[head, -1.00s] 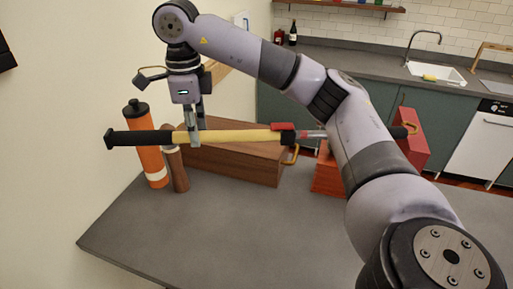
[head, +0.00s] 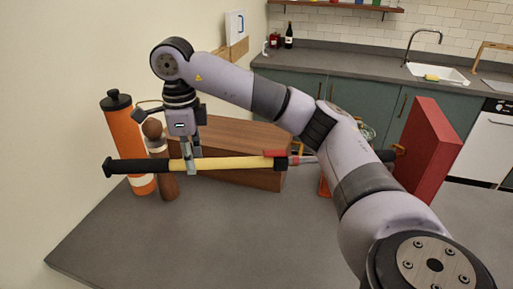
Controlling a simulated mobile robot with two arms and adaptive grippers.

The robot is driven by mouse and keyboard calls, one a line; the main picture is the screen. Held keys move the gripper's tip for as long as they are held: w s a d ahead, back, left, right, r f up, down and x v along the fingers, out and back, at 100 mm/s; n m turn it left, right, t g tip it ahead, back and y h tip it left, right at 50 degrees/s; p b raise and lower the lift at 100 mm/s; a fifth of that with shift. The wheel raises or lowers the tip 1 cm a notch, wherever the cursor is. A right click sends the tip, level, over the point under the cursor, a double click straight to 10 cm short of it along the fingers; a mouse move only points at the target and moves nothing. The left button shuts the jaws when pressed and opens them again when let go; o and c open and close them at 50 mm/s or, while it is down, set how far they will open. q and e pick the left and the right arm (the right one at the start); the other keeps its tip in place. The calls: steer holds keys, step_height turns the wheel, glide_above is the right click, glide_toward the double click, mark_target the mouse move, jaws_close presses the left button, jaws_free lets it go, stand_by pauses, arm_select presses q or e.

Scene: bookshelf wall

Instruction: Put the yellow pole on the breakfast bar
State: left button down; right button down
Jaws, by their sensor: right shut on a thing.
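The yellow pole (head: 236,163) has a black grip at its left end, and a black and red part to the right of its yellow stretch. My right gripper (head: 190,166) is shut on the yellow stretch near the black grip. The pole lies roughly level across the picture, and my arm hides part of its right side. The grey bar top (head: 225,235) is below it; whether the pole touches the bar I cannot tell. My left gripper is not in view.
An orange bottle (head: 122,135) and a brown wooden mill (head: 167,183) stand at the left, by the pole's black grip. A wooden box (head: 240,138) is behind the pole. A red box (head: 428,150) stands at the right. The front of the bar is clear.

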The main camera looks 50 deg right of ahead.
steer(key=shift+s+a+f, duration=0.1)
steer(key=shift+s+f, duration=0.05)
steer(key=shift+f, duration=0.1)
steer(key=p, duration=0.2)
glide_above(204, 226)
step_height(204, 226, down, 14)
steer(key=shift+s, duration=0.1)
steer(key=shift+f+p, duration=0.55)
steer(key=shift+f, duration=2.15)
steer(key=c, duration=1.5)
jaws_free()
steer(key=shift+o, duration=0.4)
step_height(204, 226, up, 12)
steer(key=b, duration=0.3)
